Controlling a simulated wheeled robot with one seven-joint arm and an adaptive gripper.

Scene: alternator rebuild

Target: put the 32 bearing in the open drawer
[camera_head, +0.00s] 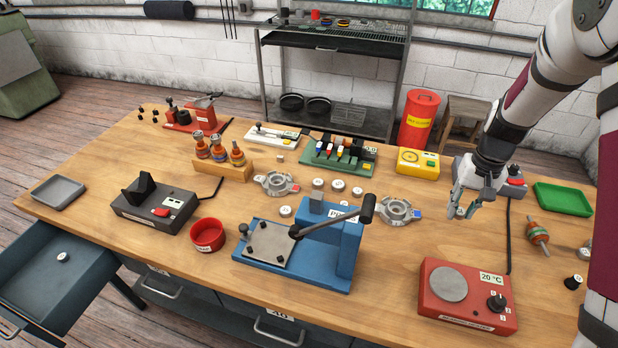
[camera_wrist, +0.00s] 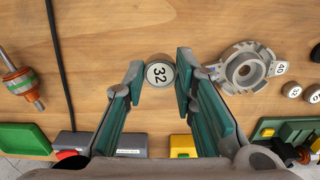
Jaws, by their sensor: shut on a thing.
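The 32 bearing (camera_wrist: 159,71) is a small silvery disc with a white top that reads 32. It sits between the two fingertips of my gripper (camera_wrist: 158,76) in the wrist view. In the head view my gripper (camera_head: 463,211) is above the right part of the workbench, right of a grey housing (camera_head: 399,211), and shut on the bearing. The open drawer (camera_head: 45,280) sticks out at the workbench's left end, far from my gripper. A small white-topped round part (camera_head: 63,257) lies in the drawer.
A blue press (camera_head: 335,250) with a raised lever, a red bowl (camera_head: 207,235) and a dark device (camera_head: 155,208) stand between my gripper and the drawer. A red hot plate (camera_head: 466,297) is at the front right. Several other bearings (camera_head: 318,184) lie mid-table.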

